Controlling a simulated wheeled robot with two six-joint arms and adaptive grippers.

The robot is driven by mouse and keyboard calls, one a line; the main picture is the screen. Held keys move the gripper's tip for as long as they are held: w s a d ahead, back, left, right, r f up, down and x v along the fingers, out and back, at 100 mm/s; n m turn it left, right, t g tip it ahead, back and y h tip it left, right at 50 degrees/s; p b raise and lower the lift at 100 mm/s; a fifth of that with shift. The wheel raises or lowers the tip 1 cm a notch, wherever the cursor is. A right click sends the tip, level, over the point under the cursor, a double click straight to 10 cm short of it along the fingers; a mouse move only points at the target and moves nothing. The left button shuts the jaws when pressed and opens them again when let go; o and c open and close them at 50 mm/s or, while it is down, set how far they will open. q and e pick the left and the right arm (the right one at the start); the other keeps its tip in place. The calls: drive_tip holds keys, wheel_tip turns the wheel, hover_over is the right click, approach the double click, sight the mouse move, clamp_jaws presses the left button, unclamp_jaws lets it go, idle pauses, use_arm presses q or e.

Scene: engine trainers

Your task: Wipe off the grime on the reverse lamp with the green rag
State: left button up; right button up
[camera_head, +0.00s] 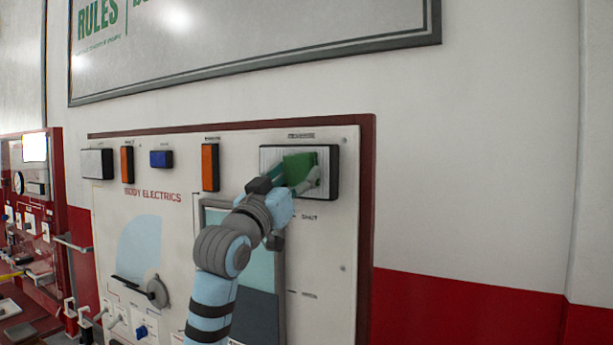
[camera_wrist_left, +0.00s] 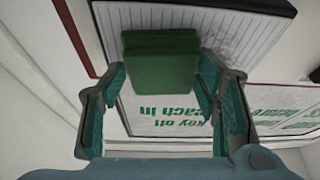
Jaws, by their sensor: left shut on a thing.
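The reverse lamp (camera_head: 269,157) is a wide white ribbed lens in a dark frame at the panel's upper right. Its ribbed face (camera_wrist_left: 217,24) fills the top of the left wrist view, with greyish speckling right of the rag. My left gripper (camera_head: 293,179) is in front of the lamp, shut on the green rag (camera_head: 299,165). The rag (camera_wrist_left: 160,70) sits between the fingertips and covers the middle of the lens. It lies at or very near the lens; contact is unclear. Grime behind the rag is hidden. My right gripper is not in view.
The Body Electrics panel (camera_head: 345,240) also carries orange lamps (camera_head: 209,167), a blue lamp (camera_head: 161,158) and another white lamp (camera_head: 97,163). A framed rules board (camera_head: 250,35) hangs above. A red trainer (camera_head: 58,200) stands left. Bare wall is at right.

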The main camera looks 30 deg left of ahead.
use_arm(q)
drive_tip(key=shift+a, duration=1)
drive_tip(key=shift+a+r+p, duration=0.1)
drive_tip(key=shift+a+p, duration=0.7)
drive_tip(key=shift+a, duration=2.7)
drive_tip(key=s+b, duration=0.3)
drive_tip(key=s, duration=0.3)
drive_tip(key=shift+b, duration=0.4)
drive_tip(key=shift+d, duration=0.15)
